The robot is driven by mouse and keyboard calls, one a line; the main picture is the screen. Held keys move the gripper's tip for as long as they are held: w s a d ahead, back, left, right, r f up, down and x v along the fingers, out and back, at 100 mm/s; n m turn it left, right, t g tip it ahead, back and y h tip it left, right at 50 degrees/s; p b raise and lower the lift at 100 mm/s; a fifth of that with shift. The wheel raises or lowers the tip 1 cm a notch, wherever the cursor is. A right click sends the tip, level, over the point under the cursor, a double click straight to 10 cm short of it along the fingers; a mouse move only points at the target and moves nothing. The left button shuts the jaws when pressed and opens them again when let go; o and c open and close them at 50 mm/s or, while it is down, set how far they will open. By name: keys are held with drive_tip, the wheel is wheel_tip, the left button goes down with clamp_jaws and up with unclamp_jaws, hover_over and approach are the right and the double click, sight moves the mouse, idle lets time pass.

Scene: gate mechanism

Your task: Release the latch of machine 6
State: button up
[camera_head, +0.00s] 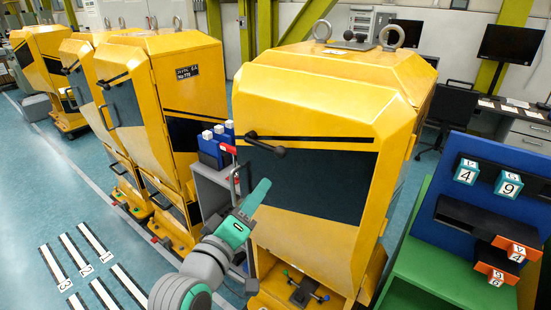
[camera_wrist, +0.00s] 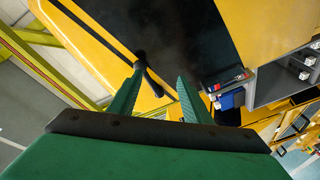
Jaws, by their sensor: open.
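A large yellow machine (camera_head: 300,112) with a dark front panel stands in front of me; I cannot read a machine number on it. A black latch handle (camera_head: 265,147) sits on the upper left of its front, at the end of a dark strip. My gripper (camera_head: 260,190) is below the latch, pointing up toward the machine front, apart from the handle. In the wrist view my gripper (camera_wrist: 158,84) shows two green fingers spread open and empty. The latch handle (camera_wrist: 150,75) appears in the gap between the fingertips, beyond them.
More yellow machines (camera_head: 170,85) stand at the left. A grey cart (camera_head: 212,180) with blue holders is beside the near machine. A blue and green rack (camera_head: 450,270) with numbered cubes is at the right. Floor at lower left is clear, with numbered white strips.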

approach(278, 156)
drive_tip(key=shift+m+h, duration=0.4)
drive_tip(key=x, duration=0.9)
drive_tip(key=shift+a+f, duration=0.15)
drive_tip(key=shift+a, duration=0.1)
clamp_jaws()
